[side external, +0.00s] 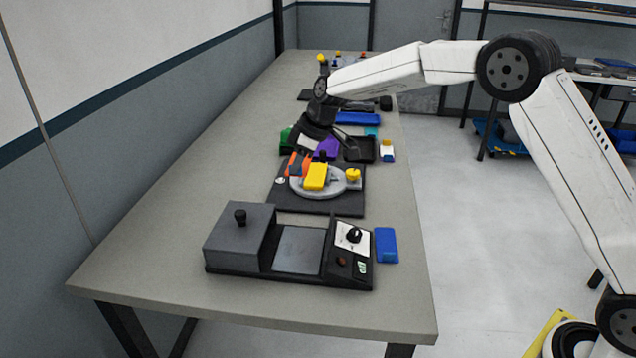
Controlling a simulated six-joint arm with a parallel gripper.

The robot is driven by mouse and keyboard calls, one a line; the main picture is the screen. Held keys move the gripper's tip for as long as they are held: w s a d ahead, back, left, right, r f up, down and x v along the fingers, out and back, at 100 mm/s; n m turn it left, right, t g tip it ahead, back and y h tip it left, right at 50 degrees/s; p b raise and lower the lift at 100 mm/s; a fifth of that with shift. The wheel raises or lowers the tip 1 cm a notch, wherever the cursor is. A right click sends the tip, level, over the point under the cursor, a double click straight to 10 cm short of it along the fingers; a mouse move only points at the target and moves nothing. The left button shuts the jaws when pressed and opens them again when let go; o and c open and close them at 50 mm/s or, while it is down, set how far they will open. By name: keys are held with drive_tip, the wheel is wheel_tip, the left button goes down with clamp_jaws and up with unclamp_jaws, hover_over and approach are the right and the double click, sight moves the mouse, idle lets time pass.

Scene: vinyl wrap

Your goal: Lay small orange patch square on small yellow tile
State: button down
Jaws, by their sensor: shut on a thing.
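A yellow block (316,177), which looks like the small yellow tile, sits on a round grey disc (334,191) on a dark base plate. An orange piece (297,161), likely the small orange patch, shows just left of and behind the yellow block, beneath my gripper. My gripper (322,149) reaches down over the far side of the disc, with its jaws shut on what appears to be the orange piece. The dark fingers partly cover the grip, and I cannot tell whether the orange piece touches the yellow block.
A grey and black machine (300,252) with a knob stands at the near end of the table, with a blue block (386,245) beside it. Purple, green and blue items and a black tray (360,149) lie behind the disc. The table's left side is clear.

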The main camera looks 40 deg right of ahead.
drive_tip(key=w+d, duration=0.1)
drive_tip(key=w, duration=0.1)
drive_tip(key=w+d+f, duration=0.1)
drive_tip(key=w+d, duration=0.1)
drive_tip(key=w+d+f, duration=0.1)
drive_tip(key=w+d, duration=0.1)
drive_tip(key=shift+w+d, duration=0.2)
drive_tip(key=shift+w, duration=0.15)
hover_over(310, 184)
drive_tip(key=s, duration=0.1)
wheel_tip(310, 184, down, 2)
drive_tip(key=shift+w+d+f, duration=0.1)
drive_tip(key=shift+d+f, duration=0.45)
drive_tip(key=shift+f, duration=0.05)
drive_tip(key=shift+f, duration=0.15)
drive_tip(key=shift+f, duration=3.05)
drive_tip(key=shift+f, duration=0.4)
drive_tip(key=c, duration=0.7)
unclamp_jaws()
drive_tip(key=shift+r, duration=0.2)
